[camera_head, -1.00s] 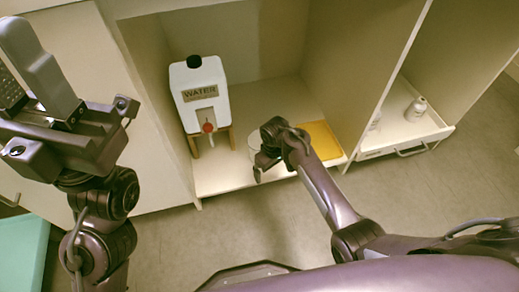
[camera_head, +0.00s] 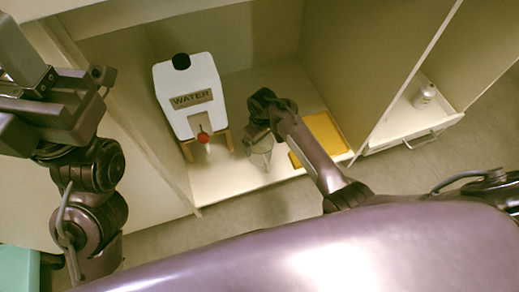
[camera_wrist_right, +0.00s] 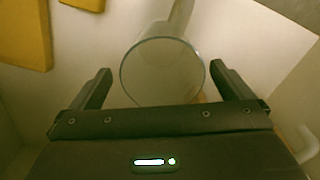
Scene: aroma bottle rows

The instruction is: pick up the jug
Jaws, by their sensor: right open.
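The jug is a clear glass vessel with a round rim. In the head view the jug (camera_head: 262,158) stands on the cabinet's shelf floor, partly hidden by my right gripper (camera_head: 257,133). In the right wrist view the jug's round rim (camera_wrist_right: 162,72) shows between the two open fingers of the right gripper (camera_wrist_right: 161,76), with a gap on each side. Whether any finger touches it I cannot tell. My left gripper (camera_head: 45,95) is at the upper left of the head view, partly cut off, away from the jug.
A white water container (camera_head: 190,85) with a red tap sits on a wooden stand left of the jug. A yellow board (camera_head: 322,138) lies to the right. Cabinet walls (camera_head: 350,60) bound the bay. A small white bottle (camera_head: 425,94) stands in the right compartment.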

